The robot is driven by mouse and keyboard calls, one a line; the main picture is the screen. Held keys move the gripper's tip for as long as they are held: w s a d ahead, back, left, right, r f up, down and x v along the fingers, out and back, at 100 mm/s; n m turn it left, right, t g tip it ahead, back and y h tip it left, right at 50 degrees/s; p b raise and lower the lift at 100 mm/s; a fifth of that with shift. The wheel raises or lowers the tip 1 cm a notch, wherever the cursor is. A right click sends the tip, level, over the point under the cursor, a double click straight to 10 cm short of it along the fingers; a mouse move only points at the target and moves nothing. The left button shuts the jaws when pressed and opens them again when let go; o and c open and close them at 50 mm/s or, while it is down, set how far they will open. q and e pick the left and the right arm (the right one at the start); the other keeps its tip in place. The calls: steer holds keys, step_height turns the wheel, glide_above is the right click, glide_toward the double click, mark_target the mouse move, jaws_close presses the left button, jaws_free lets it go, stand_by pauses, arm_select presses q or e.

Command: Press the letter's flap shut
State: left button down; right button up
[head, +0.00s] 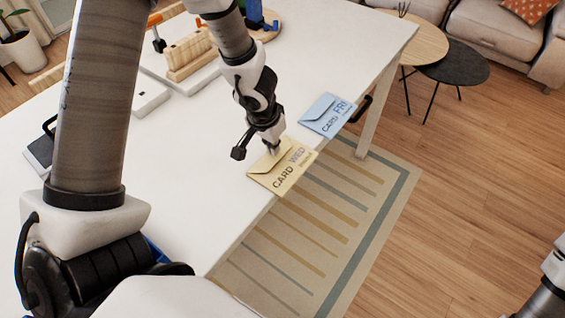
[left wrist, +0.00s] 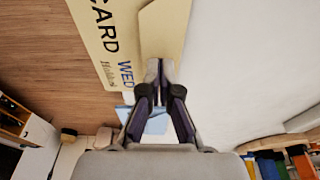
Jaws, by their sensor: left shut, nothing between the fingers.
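A yellow envelope marked CARD WED (head: 292,176) lies on the white table at its edge, and it also shows in the left wrist view (left wrist: 112,45). Its flap (left wrist: 163,32) lies along one side of the envelope. My left gripper (head: 275,150) points down over the flap. In the left wrist view its shut, empty fingertips (left wrist: 159,66) are at the flap's lower end. I cannot tell whether they touch it or whether the flap lies fully flat. My right gripper is not in view; only part of my right arm shows at the lower right.
A blue envelope marked CARD FRI (head: 327,115) lies farther along the same table edge. Wooden and white items (head: 188,55) stand at the back left of the white table (head: 215,215). A striped rug (head: 318,235) lies on the floor beyond the edge.

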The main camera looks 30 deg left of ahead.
mark_target(273, 158)
arm_select(q)
steer(key=shift+f+b, duration=0.75)
steer(key=shift+f, duration=0.2)
stand_by(0.6)
steer(key=shift+s+f, duration=0.1)
stand_by(1.4)
step_height(273, 158, up, 8)
steer(key=p, duration=0.9)
stand_by(0.3)
